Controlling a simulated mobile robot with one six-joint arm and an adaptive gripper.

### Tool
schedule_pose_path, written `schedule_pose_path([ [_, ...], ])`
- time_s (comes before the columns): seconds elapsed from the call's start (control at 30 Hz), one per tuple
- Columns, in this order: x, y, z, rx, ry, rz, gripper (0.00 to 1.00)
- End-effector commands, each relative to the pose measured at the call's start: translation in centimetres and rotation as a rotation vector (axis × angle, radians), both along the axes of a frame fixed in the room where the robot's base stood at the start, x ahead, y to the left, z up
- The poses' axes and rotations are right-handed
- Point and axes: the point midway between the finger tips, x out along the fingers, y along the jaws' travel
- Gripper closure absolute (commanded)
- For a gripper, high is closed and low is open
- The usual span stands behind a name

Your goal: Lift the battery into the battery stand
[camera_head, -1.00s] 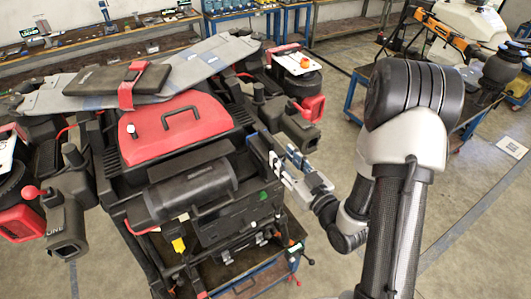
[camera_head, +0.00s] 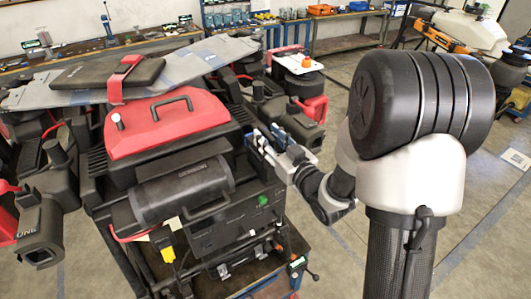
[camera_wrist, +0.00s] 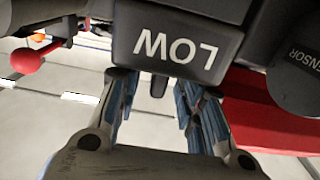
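A dark box with a front handle and a green button (camera_head: 232,225) sits low in the front of the drone. It may be the battery, but I cannot tell for certain. My gripper (camera_head: 266,150) is at the right side of the drone body, above and right of the green button. In the wrist view my gripper (camera_wrist: 158,100) has its blue-padded fingers apart with nothing clearly held. A black block marked LOW (camera_wrist: 180,45) is just beyond the fingertips, with a small dark tab in the gap. I cannot pick out the battery stand.
The drone's red cover (camera_head: 165,128) and black cylinder (camera_head: 183,190) are left of my gripper. A dark drone part (camera_head: 290,122) is close behind it. The drone rests on a wheeled cart (camera_head: 275,262). Open floor (camera_head: 335,255) lies to the right; benches line the back.

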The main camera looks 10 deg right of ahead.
Motion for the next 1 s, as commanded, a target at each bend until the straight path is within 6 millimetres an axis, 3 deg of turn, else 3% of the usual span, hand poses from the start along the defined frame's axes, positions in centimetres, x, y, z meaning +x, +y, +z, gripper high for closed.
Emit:
schedule_pose_path([
  [0.27,2.2,0.7,0.1,0.001,0.0,0.0,0.65],
  [0.53,5.9,1.7,0.2,0.0,-0.001,0.0,0.65],
  [0.83,6.4,1.8,0.1,0.001,0.0,-0.002,0.65],
  [1.0,6.4,1.8,0.1,0.001,0.0,-0.002,0.76],
])
